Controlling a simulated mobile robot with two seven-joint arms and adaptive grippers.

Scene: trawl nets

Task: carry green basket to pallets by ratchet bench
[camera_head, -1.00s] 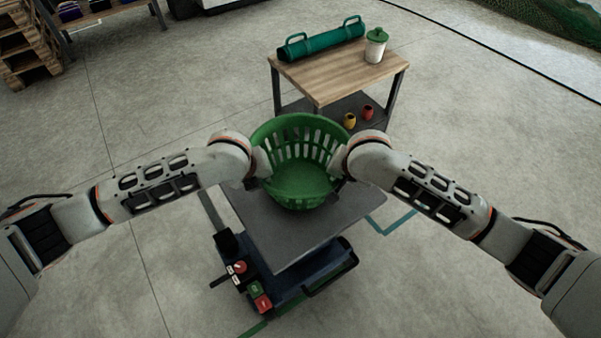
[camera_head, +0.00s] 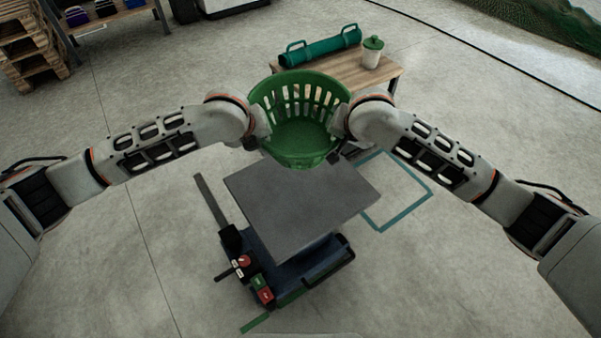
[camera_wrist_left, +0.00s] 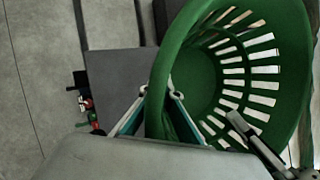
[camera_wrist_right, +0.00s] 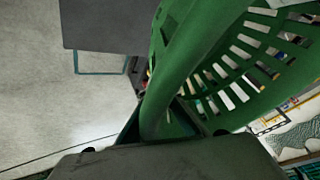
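The green basket (camera_head: 301,140) is slatted, round and empty, and hangs upright above the far side of a grey lift table (camera_head: 290,205). My left gripper (camera_head: 262,136) is on its left rim, and my right gripper (camera_head: 338,130) is on its right rim. In the left wrist view the fingers sit either side of the basket's rim (camera_wrist_left: 160,85). The right wrist view likewise shows the rim (camera_wrist_right: 180,75) between the fingers. Wooden pallets (camera_head: 28,50) are stacked at the upper left, beside a bench (camera_head: 110,18) holding coloured bins; I cannot tell whether ratchets are there.
The lift table's control buttons (camera_head: 257,282) face me. Open concrete floor lies to the left and right. Green netting (camera_head: 545,28) is at the far right.

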